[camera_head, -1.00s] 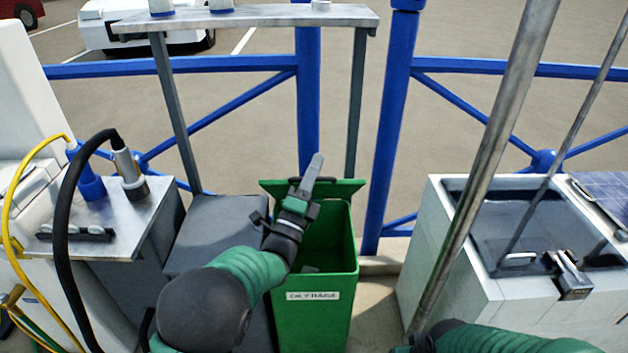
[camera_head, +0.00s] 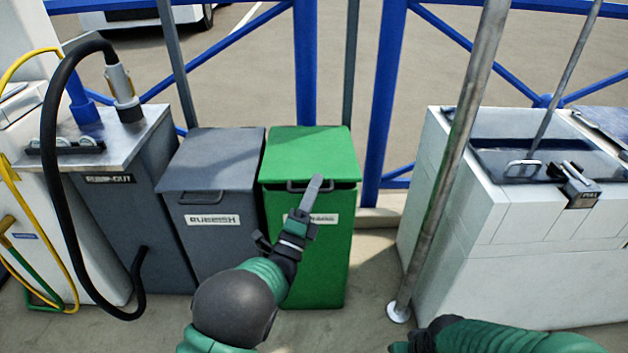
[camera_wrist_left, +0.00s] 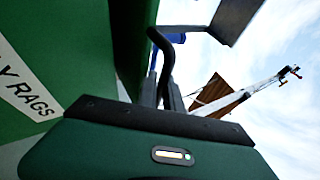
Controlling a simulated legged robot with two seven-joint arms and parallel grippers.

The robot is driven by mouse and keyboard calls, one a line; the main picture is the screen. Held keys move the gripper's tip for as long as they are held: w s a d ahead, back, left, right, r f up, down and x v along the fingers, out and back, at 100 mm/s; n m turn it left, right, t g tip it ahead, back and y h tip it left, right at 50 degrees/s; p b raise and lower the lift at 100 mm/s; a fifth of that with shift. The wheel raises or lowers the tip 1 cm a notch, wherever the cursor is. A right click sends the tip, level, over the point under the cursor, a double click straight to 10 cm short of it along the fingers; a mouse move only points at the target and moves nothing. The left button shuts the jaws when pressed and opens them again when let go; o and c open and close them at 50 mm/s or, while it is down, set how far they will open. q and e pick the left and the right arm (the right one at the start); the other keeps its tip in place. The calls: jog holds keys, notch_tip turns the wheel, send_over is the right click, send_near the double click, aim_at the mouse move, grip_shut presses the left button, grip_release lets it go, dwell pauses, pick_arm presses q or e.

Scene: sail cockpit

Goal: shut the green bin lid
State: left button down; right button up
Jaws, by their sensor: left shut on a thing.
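The green bin (camera_head: 327,270) stands in front of the blue railing, with a white label on its front, partly covered by my arm. Its green lid (camera_head: 312,152) lies over the top, nearly level, with a thin dark gap under its front edge. The dark lid handle (camera_head: 290,187) is at the lid's front edge and also shows in the left wrist view (camera_wrist_left: 160,55). My left gripper (camera_head: 314,187) is shut on this handle. My right gripper (camera_head: 404,347) is only partly in view at the bottom edge, and its jaws cannot be made out.
A grey rubbish bin (camera_head: 215,160) stands close on the left of the green bin. A pump-out cabinet (camera_head: 110,140) with a black hose is farther left. A metal pole (camera_head: 440,190) and a white box unit (camera_head: 520,250) stand to the right.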

pick_arm(q)
jog(key=shift+s+d+f+b, duration=0.1)
jog(key=shift+f+b, duration=0.05)
jog(key=shift+f, duration=0.35)
jog(key=shift+s+d+f+b, duration=0.1)
jog(key=shift+f+b, duration=0.05)
jog(key=shift+f, duration=0.35)
jog(key=shift+f, duration=0.1)
